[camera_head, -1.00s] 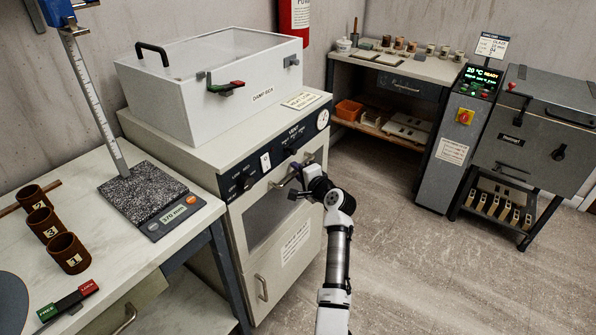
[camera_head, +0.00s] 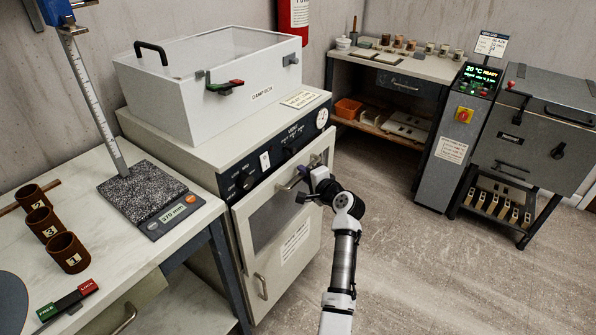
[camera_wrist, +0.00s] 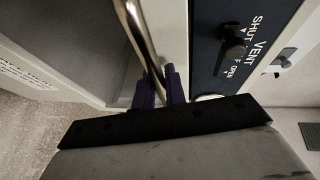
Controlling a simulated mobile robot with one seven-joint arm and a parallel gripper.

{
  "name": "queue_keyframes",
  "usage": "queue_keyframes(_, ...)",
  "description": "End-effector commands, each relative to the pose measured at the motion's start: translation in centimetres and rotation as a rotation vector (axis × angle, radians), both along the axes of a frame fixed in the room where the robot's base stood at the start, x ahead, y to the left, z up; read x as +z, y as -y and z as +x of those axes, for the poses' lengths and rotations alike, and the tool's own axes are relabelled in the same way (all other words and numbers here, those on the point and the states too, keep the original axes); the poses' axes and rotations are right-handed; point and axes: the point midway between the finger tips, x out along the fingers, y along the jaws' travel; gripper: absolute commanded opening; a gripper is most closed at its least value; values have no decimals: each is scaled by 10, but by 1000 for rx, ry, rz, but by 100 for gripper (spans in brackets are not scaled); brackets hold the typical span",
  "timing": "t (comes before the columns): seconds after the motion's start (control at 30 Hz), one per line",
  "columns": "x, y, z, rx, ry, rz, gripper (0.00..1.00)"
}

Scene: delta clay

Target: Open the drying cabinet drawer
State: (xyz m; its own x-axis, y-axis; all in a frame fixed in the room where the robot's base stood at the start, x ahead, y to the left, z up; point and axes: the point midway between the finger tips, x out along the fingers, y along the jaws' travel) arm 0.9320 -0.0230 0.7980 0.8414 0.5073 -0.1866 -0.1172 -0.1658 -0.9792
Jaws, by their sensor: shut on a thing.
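The drying cabinet (camera_head: 218,180) is a cream unit with a dark control strip and a clear-lidded damp box on top. Its drawer front (camera_head: 250,198) has a dark window and stands a little out from the cabinet body, tilted or slid forward; I cannot tell which. My gripper (camera_head: 303,182) is shut on the drawer's metal bar handle (camera_head: 289,185), near its right end. In the wrist view, the purple fingers (camera_wrist: 160,88) close around the handle bar (camera_wrist: 142,32). The inside of the drawer is hidden.
The floor (camera_head: 420,250) to the right of my arm is clear.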

Motion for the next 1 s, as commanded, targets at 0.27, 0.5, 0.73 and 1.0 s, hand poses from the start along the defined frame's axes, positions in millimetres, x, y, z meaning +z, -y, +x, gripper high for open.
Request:
queue_keyframes(0.27,-1,70,-50,-6,-3,3,0)
queue_keyframes(0.5,-1,135,-98,-6,-2,2,0)
queue_keyframes(0.73,-1,184,-133,-3,-1,2,0)
queue_keyframes(1.0,-1,213,-156,1,-2,1,0)
